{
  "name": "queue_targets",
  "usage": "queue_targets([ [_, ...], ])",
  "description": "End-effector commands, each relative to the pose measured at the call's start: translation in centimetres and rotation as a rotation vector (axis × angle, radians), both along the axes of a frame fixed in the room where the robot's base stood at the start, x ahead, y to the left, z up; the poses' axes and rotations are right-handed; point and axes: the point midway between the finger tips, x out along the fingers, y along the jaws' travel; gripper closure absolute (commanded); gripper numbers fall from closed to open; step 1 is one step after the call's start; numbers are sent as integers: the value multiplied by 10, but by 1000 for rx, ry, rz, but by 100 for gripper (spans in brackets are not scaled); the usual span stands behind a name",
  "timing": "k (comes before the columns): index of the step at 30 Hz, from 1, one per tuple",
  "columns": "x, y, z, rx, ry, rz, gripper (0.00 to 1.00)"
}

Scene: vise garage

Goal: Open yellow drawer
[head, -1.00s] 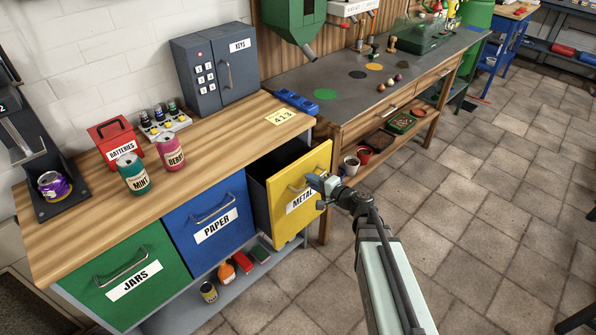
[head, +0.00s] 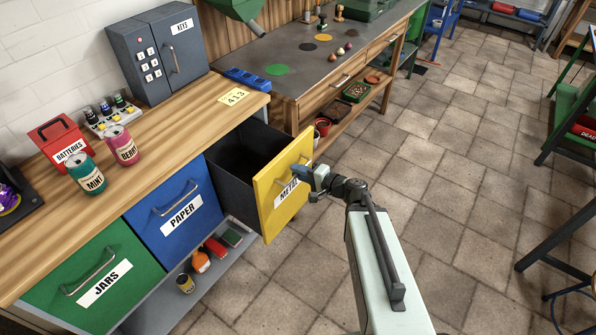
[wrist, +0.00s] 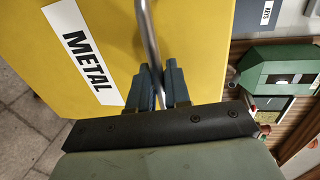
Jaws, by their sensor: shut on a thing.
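The yellow drawer (head: 268,207), labelled METAL, stands pulled well out from the bench, and its dark empty-looking inside shows behind the front. My gripper (head: 312,178) is at the drawer front, shut on its metal handle (wrist: 149,45). In the wrist view, the blue fingers of my gripper (wrist: 162,88) sit on both sides of the handle bar. The METAL label (wrist: 80,52) is to the left of the bar there. The handle is partly hidden by my gripper in the head view.
The blue PAPER drawer (head: 163,235) and green JARS drawer (head: 75,275) are shut on the left. A lower shelf (head: 220,270) holds several small items. The grey workbench (head: 330,60) stands behind. The tiled floor (head: 440,180) to the right is clear near my arm.

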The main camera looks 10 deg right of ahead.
Motion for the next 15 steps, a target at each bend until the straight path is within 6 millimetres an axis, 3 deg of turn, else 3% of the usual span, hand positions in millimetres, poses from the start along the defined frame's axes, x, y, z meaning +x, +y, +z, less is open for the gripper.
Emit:
queue_targets([
  [2,1,0,0,0,0,-1,100],
  [3,1,0,0,0,0,-1,81],
  [6,1,0,0,0,0,-2,71],
  [15,2,1,0,0,0,-1,70],
])
